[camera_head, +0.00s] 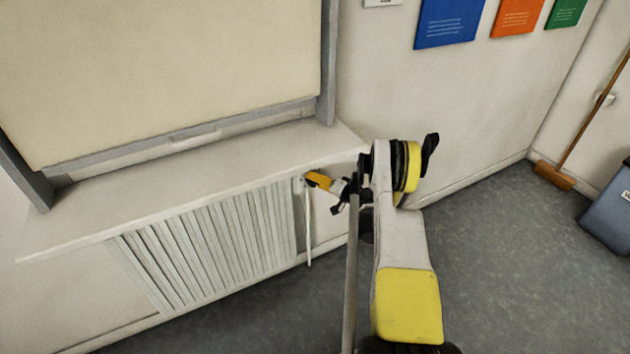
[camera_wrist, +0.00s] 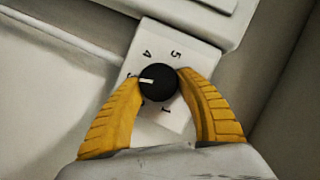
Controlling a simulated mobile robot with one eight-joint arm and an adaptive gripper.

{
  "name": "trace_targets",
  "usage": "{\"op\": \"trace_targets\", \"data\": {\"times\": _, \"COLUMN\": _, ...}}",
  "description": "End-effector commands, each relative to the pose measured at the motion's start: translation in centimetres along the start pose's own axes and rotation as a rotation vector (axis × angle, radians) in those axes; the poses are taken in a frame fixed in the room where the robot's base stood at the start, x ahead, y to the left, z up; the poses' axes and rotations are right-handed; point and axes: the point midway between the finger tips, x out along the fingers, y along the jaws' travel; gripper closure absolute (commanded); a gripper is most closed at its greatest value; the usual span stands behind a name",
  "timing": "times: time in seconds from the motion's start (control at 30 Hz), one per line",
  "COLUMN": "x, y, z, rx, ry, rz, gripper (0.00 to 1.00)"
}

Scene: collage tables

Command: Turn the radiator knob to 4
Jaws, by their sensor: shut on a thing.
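The radiator knob (camera_wrist: 160,88) is a round black dial with a white pointer mark, on a pale numbered plate (camera_wrist: 193,52). In the wrist view the mark points left, toward a partly covered number that looks like 3. The 4 lies up and left of the knob, the 5 above it, and the 1 below it. My gripper (camera_wrist: 159,81) is shut on the knob, one yellow finger on each side. In the head view my gripper (camera_head: 319,180) is at the right end of the radiator (camera_head: 205,245); the knob is hidden there.
A pale sill (camera_head: 200,172) juts out above the radiator, close over my gripper. A thin white pipe (camera_head: 308,235) runs down beside the grille. The grey floor (camera_head: 500,265) to the right is open, with a broom (camera_head: 555,175) and a grey-blue bin (camera_head: 610,210) farther off.

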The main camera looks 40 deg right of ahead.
Motion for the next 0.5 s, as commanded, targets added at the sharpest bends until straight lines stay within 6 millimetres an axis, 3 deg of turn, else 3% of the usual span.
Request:
{"op": "trace_targets", "data": {"times": 0.1, "x": 0.09, "y": -0.17, "z": -0.19, "rx": 0.002, "ry": 0.004, "rz": -0.002, "gripper": 0.87}}
{"op": "trace_targets", "data": {"times": 0.13, "x": 0.09, "y": -0.17, "z": -0.2, "rx": 0.002, "ry": 0.004, "rz": -0.002, "gripper": 0.51}}
{"op": "trace_targets", "data": {"times": 0.2, "x": 0.08, "y": -0.16, "z": -0.17, "rx": 0.001, "ry": 0.003, "rz": -0.002, "gripper": 0.32}}
{"op": "trace_targets", "data": {"times": 0.5, "x": -0.08, "y": -0.06, "z": -0.08, "rx": 0.0, "ry": 0.002, "rz": 0.0, "gripper": 0.32}}
